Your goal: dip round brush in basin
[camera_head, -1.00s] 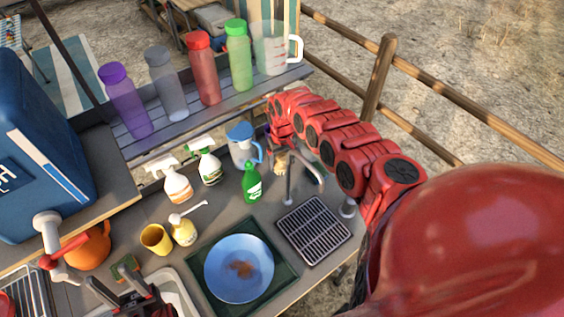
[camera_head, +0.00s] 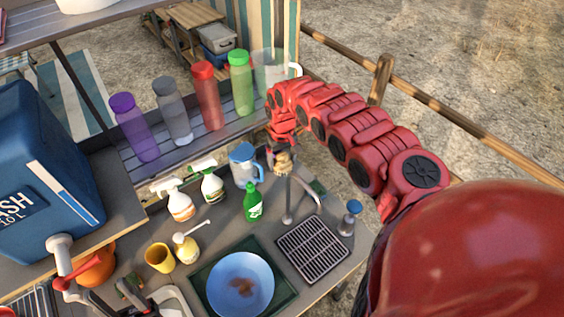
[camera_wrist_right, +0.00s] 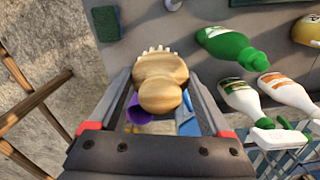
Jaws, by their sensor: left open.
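The round brush (camera_head: 285,161) has a pale wooden knob and white bristles. My right gripper (camera_head: 282,146) is at the counter's back edge, behind the tap. A pale basin (camera_head: 172,302) shows at the bottom left, partly cut off by the frame and hidden by my left gripper (camera_head: 128,300). My left gripper is open and empty. What the basin holds is not visible.
Coloured bottles line the shelf behind.

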